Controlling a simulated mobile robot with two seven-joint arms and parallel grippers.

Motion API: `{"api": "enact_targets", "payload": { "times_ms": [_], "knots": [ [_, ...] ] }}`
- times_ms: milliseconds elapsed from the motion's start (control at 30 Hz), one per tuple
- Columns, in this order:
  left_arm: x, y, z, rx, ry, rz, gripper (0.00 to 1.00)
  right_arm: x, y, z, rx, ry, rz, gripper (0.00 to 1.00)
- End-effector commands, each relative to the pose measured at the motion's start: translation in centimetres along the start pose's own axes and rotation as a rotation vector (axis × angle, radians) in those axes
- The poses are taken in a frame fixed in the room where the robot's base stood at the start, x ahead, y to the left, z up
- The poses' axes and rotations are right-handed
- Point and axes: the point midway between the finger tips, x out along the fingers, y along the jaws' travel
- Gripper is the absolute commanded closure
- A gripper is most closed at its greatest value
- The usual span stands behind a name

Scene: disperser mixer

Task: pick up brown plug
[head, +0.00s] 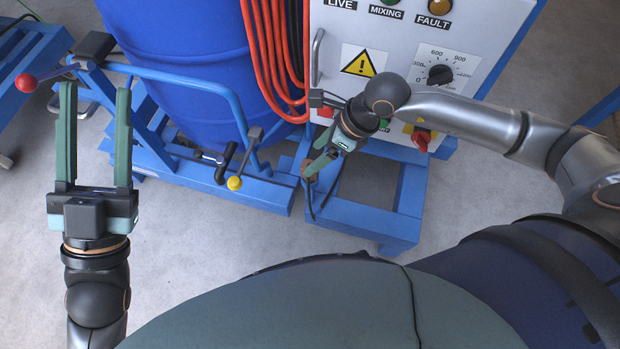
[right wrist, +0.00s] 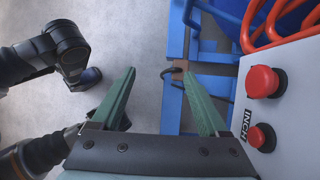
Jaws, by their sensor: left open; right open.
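The brown plug (right wrist: 178,69) shows in the right wrist view just beyond my right gripper's fingertips, nearer the right finger, with a dark cable curving from it. In the head view a small brown patch of the plug (head: 307,169) shows by the blue frame, partly hidden by my right gripper (head: 318,170). That gripper is open and points down at it; the fingers (right wrist: 158,74) are apart with nothing between them. I cannot tell whether a finger touches the plug. My left gripper (head: 95,91) is open and empty at the left, above the floor.
A control panel (head: 400,55) with knobs and buttons stands right of my right gripper; a red button (right wrist: 263,82) is close in the wrist view. Orange cable (head: 281,50) hangs beside a blue drum (head: 185,60). A blue frame (head: 375,217) runs below.

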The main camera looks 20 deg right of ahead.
Motion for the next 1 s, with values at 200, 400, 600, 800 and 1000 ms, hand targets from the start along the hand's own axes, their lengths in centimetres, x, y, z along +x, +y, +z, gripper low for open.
{"api": "enact_targets", "payload": {
  "times_ms": [200, 400, 600, 800, 1000],
  "knots": [
    [-0.4, 0.3, -2.0, 0.028, 0.108, 0.008, 0.5, 1.2, -3.2, -1.9, -0.06, 0.079, -0.116, 0.22],
    [-1.0, 0.7, -2.7, 0.029, 0.161, 0.015, 0.5, 4.9, -3.6, -2.2, -0.058, 0.079, -0.114, 0.22],
    [-1.3, 0.9, -2.2, 0.015, 0.157, 0.016, 0.5, 6.9, -3.8, -2.3, -0.059, 0.077, -0.114, 0.22],
    [-1.9, 1.3, -1.4, 0.004, 0.154, 0.017, 0.5, 9.1, -4.1, -3.0, -0.058, 0.077, -0.113, 0.22],
    [-2.5, 1.7, -0.5, -0.016, 0.153, 0.017, 0.5, 11.7, -4.5, -3.3, -0.058, 0.075, -0.112, 0.22]
  ]
}}
